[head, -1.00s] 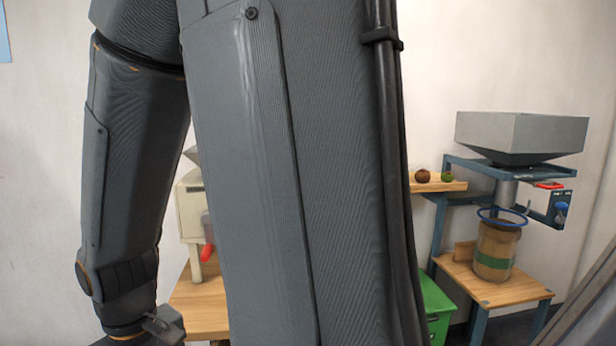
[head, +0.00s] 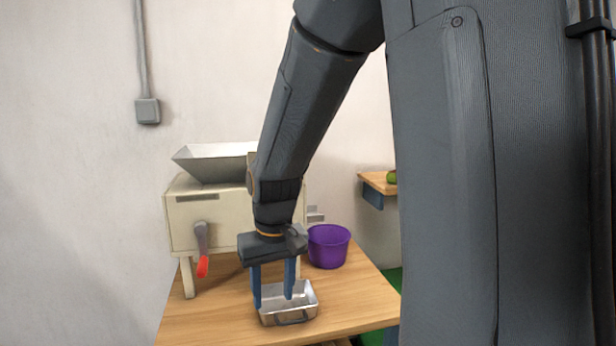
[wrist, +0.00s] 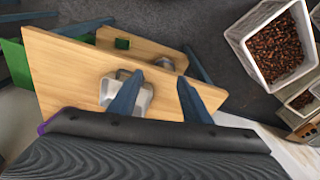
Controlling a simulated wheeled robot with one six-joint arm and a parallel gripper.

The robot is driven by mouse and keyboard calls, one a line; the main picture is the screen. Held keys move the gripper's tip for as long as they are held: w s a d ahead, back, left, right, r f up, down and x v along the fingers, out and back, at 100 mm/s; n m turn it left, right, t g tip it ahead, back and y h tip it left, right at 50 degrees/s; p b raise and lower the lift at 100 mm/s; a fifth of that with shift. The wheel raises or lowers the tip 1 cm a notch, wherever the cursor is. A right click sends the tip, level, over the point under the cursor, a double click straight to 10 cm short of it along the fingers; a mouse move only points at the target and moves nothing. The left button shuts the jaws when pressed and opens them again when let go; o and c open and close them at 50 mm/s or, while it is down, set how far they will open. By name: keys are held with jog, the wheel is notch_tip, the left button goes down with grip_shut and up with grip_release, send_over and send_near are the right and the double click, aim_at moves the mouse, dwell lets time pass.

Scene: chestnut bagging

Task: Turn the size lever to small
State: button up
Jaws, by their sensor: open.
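A grey lever with a red grip (head: 203,265) hangs down on the front of the cream machine (head: 195,212) in the head view. No size markings are readable on it. My gripper (head: 273,302) is open and empty, pointing down to the right of the lever and apart from it. Its two blue fingers appear over or in front of a metal tray (head: 290,318); I cannot tell whether they touch it. In the wrist view my gripper (wrist: 158,102) is spread wide above the table, with the tray (wrist: 145,103) behind its left finger. The lever is not visible there.
The wooden table (head: 200,325) carries the machine, tray and a purple bucket (head: 328,246). A shelf (head: 376,183) is behind at right. In the wrist view, a white crate of chestnuts (wrist: 235,35) stands on the floor. My arm hides much of the head view's right side.

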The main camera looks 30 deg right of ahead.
jog(key=w+d+r+m+t+h+p, duration=0.1)
jog(key=w+d+r+p, duration=0.1)
jog(key=w+d+r, duration=0.75)
jog(key=w+d+r+m+t+p, duration=0.1)
jog(key=w+d+r+t+p, duration=0.15)
jog(key=w+d+r, duration=0.7)
jog(key=shift+g, duration=0.35)
jog(key=shift+w+a+f+p, duration=0.5)
jog(key=shift+w+a+f, duration=0.05)
jog(key=shift+w+f, duration=0.35)
jog(key=shift+w+a+f+p, duration=0.5)
jog(key=shift+w+f, duration=0.25)
jog(key=shift+f, duration=0.1)
jog(key=shift+a, duration=0.1)
grip_shut()
